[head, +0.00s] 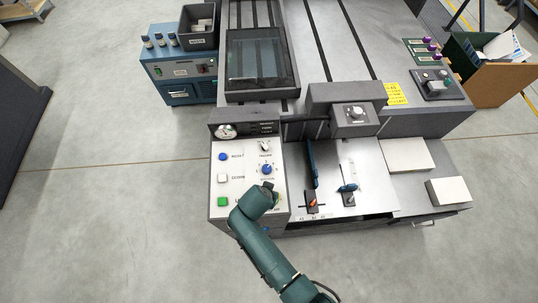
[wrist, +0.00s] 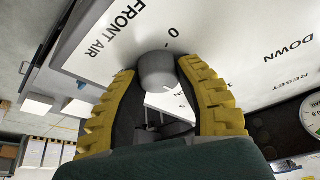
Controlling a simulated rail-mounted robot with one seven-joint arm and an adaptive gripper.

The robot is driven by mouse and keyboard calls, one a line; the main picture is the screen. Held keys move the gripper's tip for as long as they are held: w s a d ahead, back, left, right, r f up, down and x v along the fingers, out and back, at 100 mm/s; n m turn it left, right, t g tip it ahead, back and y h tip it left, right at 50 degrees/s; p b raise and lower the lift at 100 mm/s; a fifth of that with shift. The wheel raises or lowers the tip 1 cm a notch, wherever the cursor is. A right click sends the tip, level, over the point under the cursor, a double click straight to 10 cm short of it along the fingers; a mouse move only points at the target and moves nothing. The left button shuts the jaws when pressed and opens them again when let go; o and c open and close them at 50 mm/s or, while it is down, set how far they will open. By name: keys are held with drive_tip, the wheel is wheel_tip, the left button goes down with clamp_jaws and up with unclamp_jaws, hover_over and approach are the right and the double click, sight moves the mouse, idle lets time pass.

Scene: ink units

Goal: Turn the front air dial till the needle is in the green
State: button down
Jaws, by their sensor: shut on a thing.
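The front air dial (wrist: 157,70) is a round grey knob beside the printed words FRONT AIR in the wrist view. My gripper (wrist: 158,76) has its yellow ribbed fingers on both sides of the knob, shut on it. In the head view my gripper (head: 273,191) is at the lower right of the white control panel (head: 236,184) and hides the dial. The round gauge (head: 226,131) is at the panel's upper left; it also shows, cut off, at the right edge of the wrist view (wrist: 309,118). I cannot tell the needle's position against the green.
On the panel are a blue button (head: 222,157), a white button (head: 222,178), a green button (head: 223,202), a blue knob (head: 267,169) and a small grey knob (head: 264,146). Levers (head: 312,199) stand to the right. The floor left of the panel is clear.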

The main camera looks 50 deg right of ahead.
drive_tip(key=shift+s+f, duration=0.15)
drive_tip(key=shift+f, duration=0.1)
drive_tip(key=c, duration=0.7)
unclamp_jaws()
drive_tip(key=shift+r, duration=0.1)
drive_tip(key=shift+o, duration=0.2)
drive_tip(key=shift+r, duration=0.1)
drive_tip(key=shift+a+r, duration=0.1)
drive_tip(key=shift+r, duration=0.15)
drive_tip(key=v, duration=1.1)
drive_tip(key=shift+r, duration=0.2)
idle(0.5)
